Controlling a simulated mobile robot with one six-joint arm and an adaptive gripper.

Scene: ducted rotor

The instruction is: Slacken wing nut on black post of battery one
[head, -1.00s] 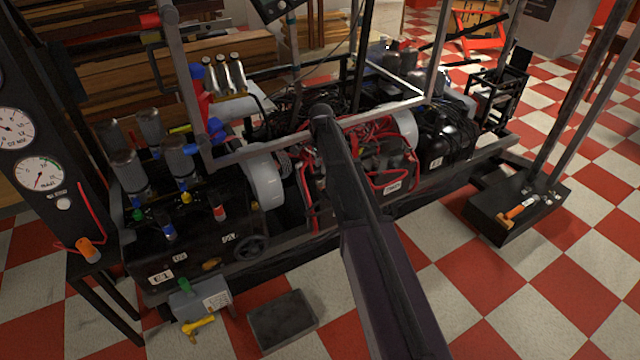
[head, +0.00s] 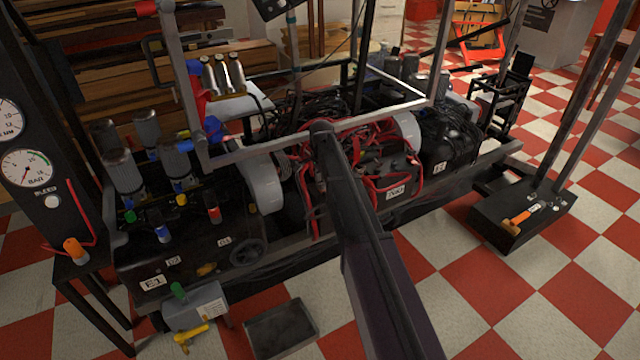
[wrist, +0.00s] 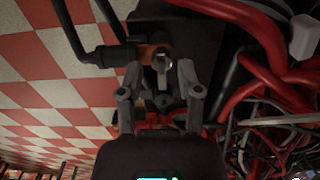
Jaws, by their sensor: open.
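In the wrist view my gripper (wrist: 160,76) is open, with one finger on each side of a small grey metal fitting (wrist: 160,63), which looks like the wing nut on its post. I see a gap beside it on both sides; contact is not clear. A copper-coloured lug (wrist: 147,53) with a black cable (wrist: 112,54) lies at the fitting, on a black box (wrist: 178,30) that looks like the battery. In the head view my arm covers the gripper and the nut; they sit somewhere among the red cables (head: 365,150).
Thick red cables (wrist: 255,85) crowd the right of the gripper in the wrist view; checkered floor lies left. In the head view a grey frame bar (head: 270,148) crosses above the machine. A black base with an orange-handled tool (head: 520,218) stands right. A dark tray (head: 282,328) lies in front.

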